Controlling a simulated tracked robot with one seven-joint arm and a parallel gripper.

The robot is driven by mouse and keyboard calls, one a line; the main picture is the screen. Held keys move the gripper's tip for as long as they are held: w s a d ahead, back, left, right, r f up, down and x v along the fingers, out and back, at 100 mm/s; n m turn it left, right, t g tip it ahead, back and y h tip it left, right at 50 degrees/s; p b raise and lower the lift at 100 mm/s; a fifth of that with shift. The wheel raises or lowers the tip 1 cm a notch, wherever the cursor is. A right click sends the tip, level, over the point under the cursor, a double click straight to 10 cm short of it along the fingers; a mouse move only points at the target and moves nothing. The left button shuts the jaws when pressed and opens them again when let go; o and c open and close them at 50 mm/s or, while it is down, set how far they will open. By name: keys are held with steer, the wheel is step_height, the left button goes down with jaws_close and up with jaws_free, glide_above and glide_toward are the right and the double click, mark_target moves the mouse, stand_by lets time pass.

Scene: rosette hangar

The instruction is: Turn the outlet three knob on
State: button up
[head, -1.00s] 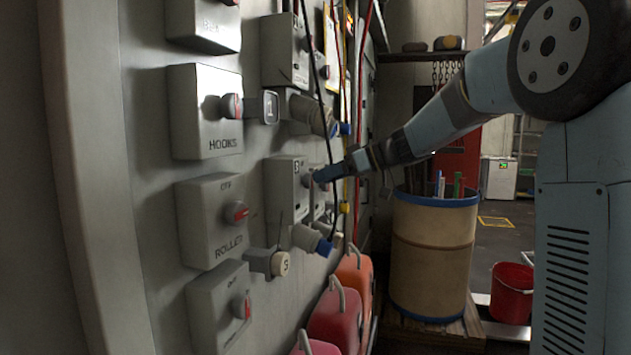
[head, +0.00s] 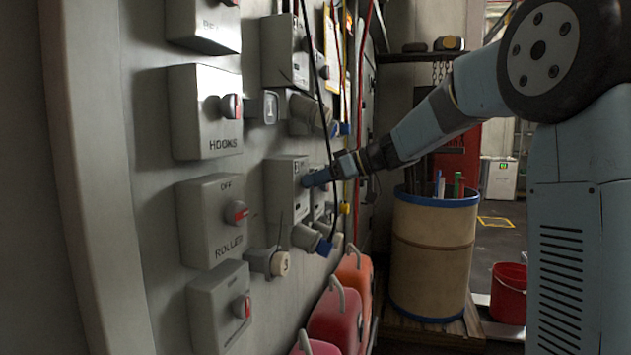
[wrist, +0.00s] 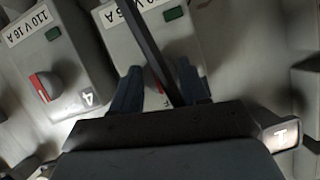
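The outlet three box (head: 285,185) is a grey wall box; a small number that looks like 3 is on its front. My gripper (head: 312,180) is at its front face and covers the knob in the head view. In the wrist view the box (wrist: 152,30) has a green indicator. My gripper's two dark fingers (wrist: 160,92) stand apart there, in front of the box. A dark cable crosses between them. A little red shows between the fingers; the knob is mostly hidden, and I cannot tell its setting or whether the fingers touch it.
The box marked 4 (wrist: 75,55), with a red-marked knob, stands beside it. A black cable (head: 318,75) hangs close by my gripper. A drum (head: 430,260) stands right, below my arm.

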steer(key=shift+c, duration=1.4)
steer(key=shift+a, duration=0.1)
steer(key=shift+c, duration=0.6)
steer(key=shift+w, duration=0.1)
steer(key=shift+d+m, duration=0.2)
steer(key=shift+m, duration=0.1)
steer(key=m+g+y, duration=0.1)
steer(key=m, duration=0.3)
steer(key=m+g+y, duration=0.1)
steer(key=m+y, duration=0.1)
steer(key=m, duration=0.3)
steer(key=m+g+y, duration=0.2)
steer(key=m, duration=0.2)
steer(key=shift+w+d+f, duration=0.15)
steer(key=shift+w+f, duration=0.05)
steer(key=shift+f, duration=0.2)
steer(key=shift+m+y, duration=0.3)
steer(key=shift+m, duration=0.2)
